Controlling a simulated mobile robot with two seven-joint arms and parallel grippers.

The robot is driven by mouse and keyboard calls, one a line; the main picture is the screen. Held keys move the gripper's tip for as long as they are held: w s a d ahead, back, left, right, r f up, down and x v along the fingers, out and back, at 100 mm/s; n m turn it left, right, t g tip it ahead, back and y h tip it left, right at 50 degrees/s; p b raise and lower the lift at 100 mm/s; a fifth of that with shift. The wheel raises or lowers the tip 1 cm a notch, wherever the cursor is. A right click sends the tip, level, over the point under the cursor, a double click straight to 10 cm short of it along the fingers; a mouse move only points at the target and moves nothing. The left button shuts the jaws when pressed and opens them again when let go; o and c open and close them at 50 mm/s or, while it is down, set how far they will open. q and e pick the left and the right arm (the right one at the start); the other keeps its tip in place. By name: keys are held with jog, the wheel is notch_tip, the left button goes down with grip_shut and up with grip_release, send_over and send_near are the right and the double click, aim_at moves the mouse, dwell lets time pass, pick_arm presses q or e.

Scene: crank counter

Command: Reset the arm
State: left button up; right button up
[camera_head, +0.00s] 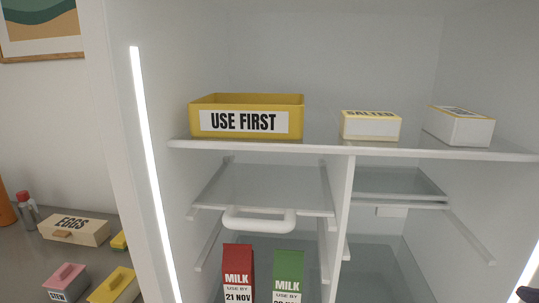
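My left gripper is not in view. A small dark shape at the bottom right corner may be part of my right arm or gripper; too little of it shows to tell its state. The fridge stands open in front of me. A yellow bin (246,101) labelled USE FIRST sits on its upper shelf (330,148). A red milk carton (237,262) marked 21 NOV and a green milk carton (288,265) stand lower down, their bottoms cut off by the frame. The green carton's date is partly cut off.
A box (370,127) marked SALTED and another white box (458,128) sit on the upper shelf at right. A white handle (259,219) shows below it. Left of the fridge, a counter (30,262) holds an EGGS box (75,231), a pink container (66,282) and a yellow container (113,287).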

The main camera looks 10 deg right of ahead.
pick_arm(q)
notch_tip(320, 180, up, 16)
jog(key=p, duration=1.3)
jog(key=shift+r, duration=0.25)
pick_arm(e)
jog(key=s+a+r+m+g+y, duration=0.2)
jog(key=s+a+r+g+y, duration=0.2)
jog(key=s+a+r, duration=0.6)
notch_tip(320, 180, up, 3)
jog(key=shift+s+r+m+g+y, duration=0.1)
jog(key=shift+s+m+g+y, duration=0.2)
jog(key=shift+s+g, duration=0.7)
